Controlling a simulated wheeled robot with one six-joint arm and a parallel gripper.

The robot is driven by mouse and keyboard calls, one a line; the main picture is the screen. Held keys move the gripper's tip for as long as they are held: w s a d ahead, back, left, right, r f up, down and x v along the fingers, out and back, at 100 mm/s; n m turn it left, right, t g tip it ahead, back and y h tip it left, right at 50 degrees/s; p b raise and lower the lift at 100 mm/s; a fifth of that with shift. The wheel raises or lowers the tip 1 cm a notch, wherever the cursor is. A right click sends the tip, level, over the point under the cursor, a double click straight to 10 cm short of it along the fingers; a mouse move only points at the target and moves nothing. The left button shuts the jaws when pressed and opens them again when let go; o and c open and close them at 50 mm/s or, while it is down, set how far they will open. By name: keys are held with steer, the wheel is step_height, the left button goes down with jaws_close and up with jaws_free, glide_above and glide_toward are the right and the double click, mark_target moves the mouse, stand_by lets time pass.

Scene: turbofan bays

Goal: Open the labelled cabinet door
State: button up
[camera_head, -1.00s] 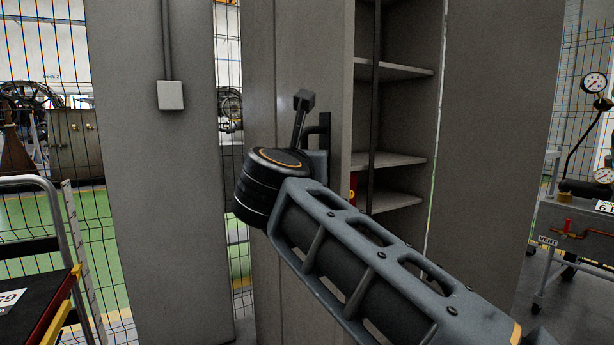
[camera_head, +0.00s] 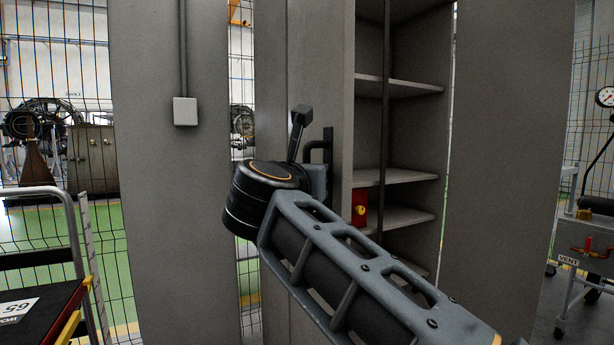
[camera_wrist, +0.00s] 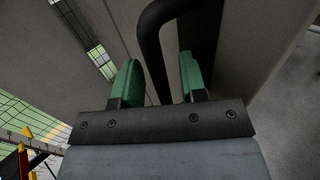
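The grey cabinet door (camera_head: 335,85) stands open at the left of the shelves in the head view. Its black bar handle (camera_head: 327,150) is partly hidden behind my wrist, and it also shows in the wrist view (camera_wrist: 150,45). My gripper (camera_wrist: 160,80) has two green fingers, one on each side of the handle bar. The bar is close to the left finger, with a visible gap to the right finger, so the fingers look open around it. In the head view the fingers are hidden. No label on the door is readable.
Behind the door are cabinet shelves (camera_head: 405,178) with a red item (camera_head: 360,208). A grey panel (camera_head: 510,150) stands on the right. A grey pillar (camera_head: 170,200) and wire fence are on the left. A cart (camera_head: 45,315) is at lower left, another trolley (camera_head: 590,245) at right.

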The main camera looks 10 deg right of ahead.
steer(key=shift+s+a, duration=0.1)
steer(key=p+v, duration=0.1)
steer(key=v, duration=1.2)
steer(key=shift+s+a, duration=0.15)
steer(key=shift+s, duration=0.05)
